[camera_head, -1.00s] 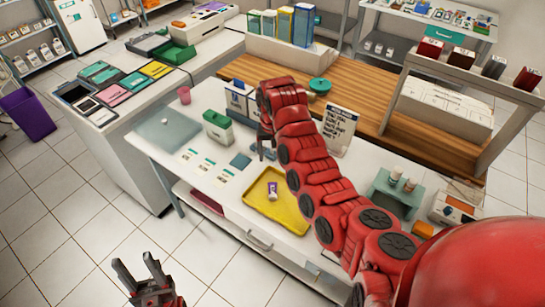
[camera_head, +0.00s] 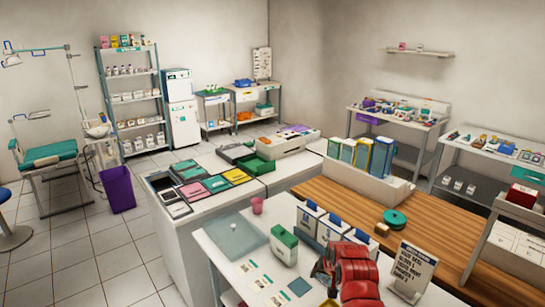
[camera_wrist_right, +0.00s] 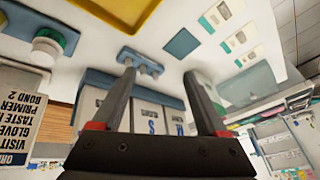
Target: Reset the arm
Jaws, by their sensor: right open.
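My right arm (camera_head: 358,272), red and jointed, comes up from the bottom of the head view over the white counter. Its gripper (camera_head: 322,272) is small there and partly hidden by the arm. In the right wrist view the two dark fingers of this gripper (camera_wrist_right: 163,85) stand wide apart, with nothing held between them. Behind them are white and blue file holders (camera_wrist_right: 150,118). My left gripper is out of view.
A green and white box (camera_head: 284,246), blue-white file holders (camera_head: 309,218) and a lettered sign (camera_head: 415,268) stand near the right arm. A yellow tray edge shows in the wrist view (camera_wrist_right: 118,10). Open tiled floor (camera_head: 100,250) lies at left.

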